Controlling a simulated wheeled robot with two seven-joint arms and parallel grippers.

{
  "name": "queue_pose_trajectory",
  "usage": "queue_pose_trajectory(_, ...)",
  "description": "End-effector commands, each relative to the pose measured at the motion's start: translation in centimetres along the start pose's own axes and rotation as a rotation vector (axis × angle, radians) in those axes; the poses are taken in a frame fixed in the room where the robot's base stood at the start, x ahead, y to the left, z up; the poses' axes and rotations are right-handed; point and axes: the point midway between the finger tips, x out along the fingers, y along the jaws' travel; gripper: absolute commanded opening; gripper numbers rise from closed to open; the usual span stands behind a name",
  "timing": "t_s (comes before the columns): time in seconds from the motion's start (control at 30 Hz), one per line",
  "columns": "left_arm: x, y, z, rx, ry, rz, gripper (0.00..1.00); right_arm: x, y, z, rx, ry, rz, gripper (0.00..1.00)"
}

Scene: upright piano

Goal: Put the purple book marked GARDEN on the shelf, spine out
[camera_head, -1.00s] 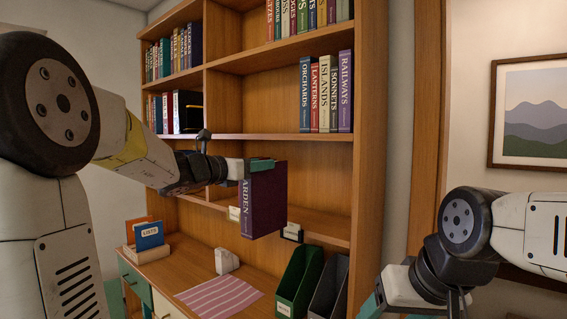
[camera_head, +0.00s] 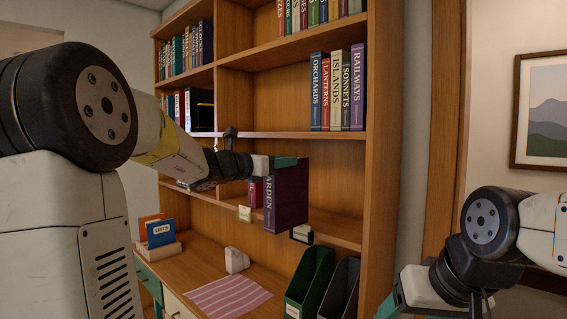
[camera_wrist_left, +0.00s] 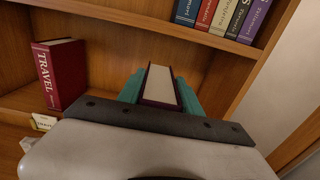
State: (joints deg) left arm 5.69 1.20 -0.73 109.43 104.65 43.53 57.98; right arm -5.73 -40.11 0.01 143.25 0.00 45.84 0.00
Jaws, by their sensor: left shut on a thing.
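The purple GARDEN book (camera_head: 288,197) is upright in my left gripper (camera_head: 284,162), in front of the bookcase's lower open shelf (camera_head: 335,226). Its spine, with the title partly covered by the gripper, faces out toward the head camera. In the left wrist view the book (camera_wrist_left: 160,86) sits between the two teal fingers (camera_wrist_left: 160,92), its page edges showing. A red TRAVEL book (camera_wrist_left: 61,75) stands at the left of that shelf and shows partly behind the GARDEN book in the head view (camera_head: 255,192). My right gripper is at the lower right (camera_head: 432,306), its fingertips partly cut off.
Above, a row of books (camera_head: 337,90) ends with RAILWAYS. Two label holders (camera_head: 301,234) sit on the shelf's front edge. Below are a green file box (camera_head: 309,280), a dark one (camera_head: 340,288), a striped mat (camera_head: 228,297) and a white object (camera_head: 236,260). The shelf right of TRAVEL looks clear.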

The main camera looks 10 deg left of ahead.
Motion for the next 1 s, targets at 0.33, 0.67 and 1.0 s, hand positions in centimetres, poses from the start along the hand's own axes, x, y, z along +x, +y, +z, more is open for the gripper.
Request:
queue_pose_trajectory(0.33,4.1,-0.1,0.2,0.001,-0.004,-0.003,0.00,0.0,0.0,0.0,0.000,0.000,0.000,0.67)
queue_pose_trajectory(0.67,7.7,-0.1,0.2,0.001,-0.003,-0.003,0.00,0.0,0.0,0.0,0.000,0.000,0.000,0.67)
queue_pose_trajectory(1.0,11.6,-0.1,0.2,0.001,-0.004,-0.002,0.00,0.0,0.0,0.0,0.000,0.000,0.000,0.67)
